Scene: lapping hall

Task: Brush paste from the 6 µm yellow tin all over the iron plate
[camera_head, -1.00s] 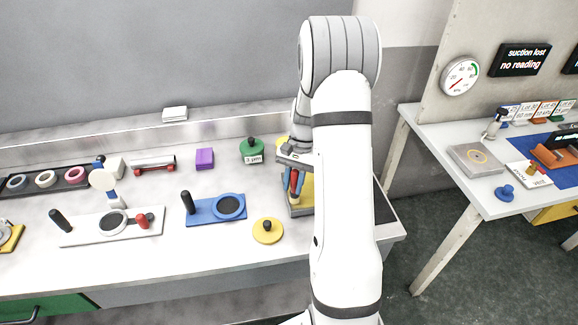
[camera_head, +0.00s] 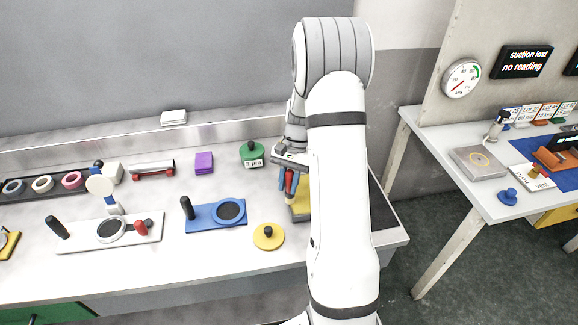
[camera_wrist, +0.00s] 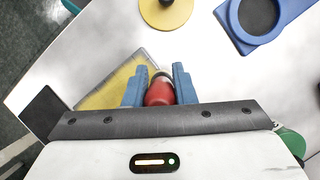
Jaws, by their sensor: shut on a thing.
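My gripper (camera_wrist: 159,72) is shut on the red handle of a brush (camera_wrist: 160,92). In the head view my gripper (camera_head: 288,181) holds the brush (camera_head: 290,183) upright over the left edge of the iron plate (camera_head: 300,211), mostly hidden behind my arm. In the wrist view the plate (camera_wrist: 105,93) shows a yellow coat over most of its visible top, with a bare grey strip along an edge. The bristles are hidden, so I cannot tell whether they touch. A yellow disc with a black knob (camera_head: 268,236) lies on the bench. The open yellow tin is not visible.
A green tin marked 3 µm (camera_head: 252,155) stands behind. Left of the plate are a blue holder (camera_head: 213,215) and a white board (camera_head: 82,232). A dark pad (camera_head: 388,212) lies right of the plate. A second table (camera_head: 480,192) stands further right.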

